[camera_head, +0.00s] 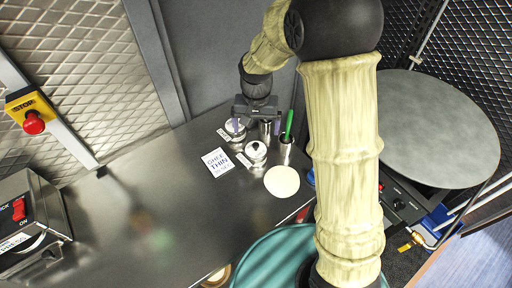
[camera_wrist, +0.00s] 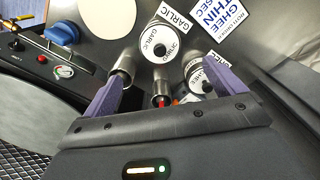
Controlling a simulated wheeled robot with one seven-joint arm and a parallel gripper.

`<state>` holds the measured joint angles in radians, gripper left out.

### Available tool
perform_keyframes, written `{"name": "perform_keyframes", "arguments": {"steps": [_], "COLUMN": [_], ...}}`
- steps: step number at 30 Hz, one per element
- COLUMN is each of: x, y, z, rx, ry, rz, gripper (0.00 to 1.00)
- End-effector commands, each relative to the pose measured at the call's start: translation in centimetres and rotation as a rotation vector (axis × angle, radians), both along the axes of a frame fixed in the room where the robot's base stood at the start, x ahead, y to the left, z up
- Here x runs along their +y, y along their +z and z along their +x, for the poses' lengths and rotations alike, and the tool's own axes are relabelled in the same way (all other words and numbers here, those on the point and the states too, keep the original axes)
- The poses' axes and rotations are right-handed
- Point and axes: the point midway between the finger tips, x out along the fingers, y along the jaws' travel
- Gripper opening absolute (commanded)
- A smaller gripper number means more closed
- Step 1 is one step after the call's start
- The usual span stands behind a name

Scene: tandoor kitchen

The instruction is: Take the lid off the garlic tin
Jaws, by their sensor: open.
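The garlic tin (camera_head: 256,153) stands on the steel counter, a short metal tin with a pale lid and a dark round knob. In the wrist view its lid (camera_wrist: 160,42) reads "GARLIC", with a matching label beside it. The lid is on. My gripper (camera_head: 257,127) is behind the tin in the head view, with its purple fingers spread. In the wrist view the open, empty gripper (camera_wrist: 176,68) has the garlic lid beyond its fingertips, apart from them. A second lidded tin (camera_wrist: 203,78) is beside the right finger, partly hidden by it.
A steel cup with a green handle (camera_head: 286,148) stands close right of the garlic tin. A slim metal cylinder with a red spot (camera_wrist: 163,98) sits between the fingers' lines. A "GHEE THIN" card (camera_head: 217,163) and a pale disc (camera_head: 282,181) lie nearby.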

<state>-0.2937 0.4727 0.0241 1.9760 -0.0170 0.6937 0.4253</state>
Motion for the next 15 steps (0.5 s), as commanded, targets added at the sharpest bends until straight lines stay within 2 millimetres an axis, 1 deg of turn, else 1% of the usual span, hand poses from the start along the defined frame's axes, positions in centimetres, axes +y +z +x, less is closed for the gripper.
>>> {"name": "perform_keyframes", "arguments": {"steps": [3,6,15], "x": [0.0,0.0,0.0], "y": [-1.9,-2.8,-3.1], "z": [-0.1,-0.1,0.0], "rx": [0.004,0.002,-0.001], "ry": [0.0,0.0,0.0], "rz": [-0.002,-0.001,0.0], "gripper": [0.95,0.95,0.95]}}
